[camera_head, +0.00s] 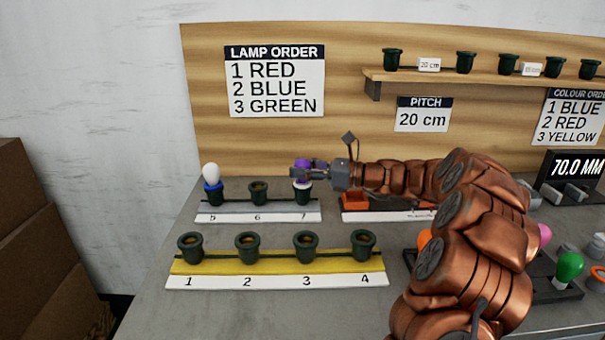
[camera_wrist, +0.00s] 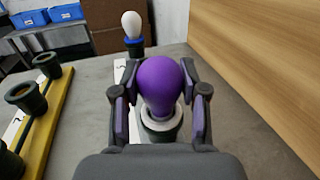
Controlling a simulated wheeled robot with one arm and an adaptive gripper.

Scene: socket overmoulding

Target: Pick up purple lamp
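The purple lamp (camera_wrist: 160,85) stands upright with its white collar (camera_wrist: 160,122) at the mouth of the dark green socket at position 7 (camera_head: 302,198). In the head view its purple bulb (camera_head: 303,164) is partly hidden by my gripper (camera_head: 302,171). In the wrist view my gripper's (camera_wrist: 162,75) two fingers are on either side of the bulb, very close to it. I cannot make out a clear gap or firm contact on both sides.
A white lamp with a blue collar (camera_head: 212,178) stands in socket 5, and socket 6 (camera_head: 258,192) between is empty. A yellow rail (camera_head: 275,267) with empty sockets 1 to 4 lies in front. The wooden backboard (camera_head: 210,115) rises behind.

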